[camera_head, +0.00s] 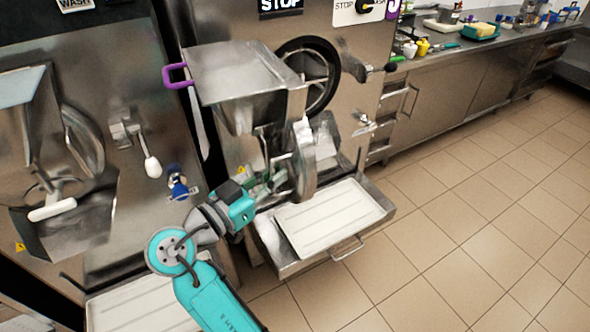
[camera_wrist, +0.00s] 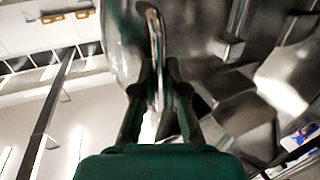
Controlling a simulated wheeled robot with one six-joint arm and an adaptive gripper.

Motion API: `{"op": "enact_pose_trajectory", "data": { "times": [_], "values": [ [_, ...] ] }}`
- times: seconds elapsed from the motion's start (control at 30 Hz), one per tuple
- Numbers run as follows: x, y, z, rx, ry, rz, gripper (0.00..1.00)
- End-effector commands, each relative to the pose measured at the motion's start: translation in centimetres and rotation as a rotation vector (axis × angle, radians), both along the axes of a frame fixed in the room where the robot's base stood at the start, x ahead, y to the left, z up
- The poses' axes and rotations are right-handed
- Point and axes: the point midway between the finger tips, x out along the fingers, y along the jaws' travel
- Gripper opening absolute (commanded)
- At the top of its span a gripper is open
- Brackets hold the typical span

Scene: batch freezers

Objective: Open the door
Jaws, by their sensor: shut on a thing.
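The batch freezer in the middle of the head view has a round metal door (camera_head: 304,165) at its front, below the steel hopper (camera_head: 240,80). The door stands edge-on to the camera, above a pulled-out tray. My gripper (camera_head: 277,178) reaches it from the lower left. In the wrist view my gripper's two dark green fingers (camera_wrist: 159,78) are closed on a thin shiny metal piece (camera_wrist: 155,40). This appears to be the door's handle or edge; I cannot tell which. The door's hinge and the opening behind it are partly hidden.
A steel drawer with a white ribbed tray (camera_head: 335,217) juts out below the door. A second freezer with a white-knobbed lever (camera_head: 152,166) stands at left. A purple handle (camera_head: 174,76) sticks out beside the hopper. The tiled floor (camera_head: 470,230) at right is clear.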

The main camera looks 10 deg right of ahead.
Motion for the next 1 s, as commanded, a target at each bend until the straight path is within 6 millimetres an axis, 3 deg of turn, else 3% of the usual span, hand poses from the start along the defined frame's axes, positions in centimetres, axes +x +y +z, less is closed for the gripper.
{"op": "enact_pose_trajectory", "data": {
  "times": [0.3,0.77,0.8,0.87,1.0],
  "values": [
    [-0.2,2.7,-0.2,-0.002,0.005,0.001,0.0],
    [-0.2,2.9,-0.2,-0.001,0.006,0.002,0.0],
    [-0.2,2.9,-0.2,-0.001,0.006,0.002,0.21],
    [-0.2,2.9,-0.2,-0.002,0.005,0.001,0.36],
    [-0.2,2.9,-0.1,-0.001,0.004,0.001,0.37]
  ]
}}
